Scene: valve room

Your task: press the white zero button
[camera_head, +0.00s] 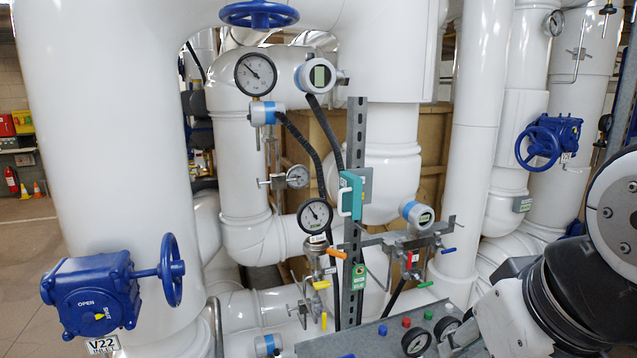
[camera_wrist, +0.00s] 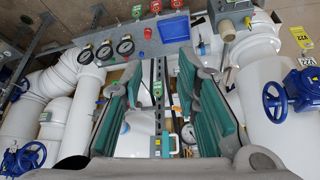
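I cannot make out a button marked zero in either view. Pipes and an upright metal rail show beyond the gap. In the head view my arm is at the right edge, and the gripper is not seen.
A grey bench (camera_head: 330,346) carries a green button (camera_head: 428,314), a red button (camera_head: 407,322), a blue button (camera_head: 382,330) and gauges (camera_head: 416,341). A blue tray (camera_wrist: 173,29) lies on it. White pipes (camera_head: 95,140), a blue valve wheel (camera_head: 171,270) and the slotted rail (camera_head: 354,130) crowd the area.

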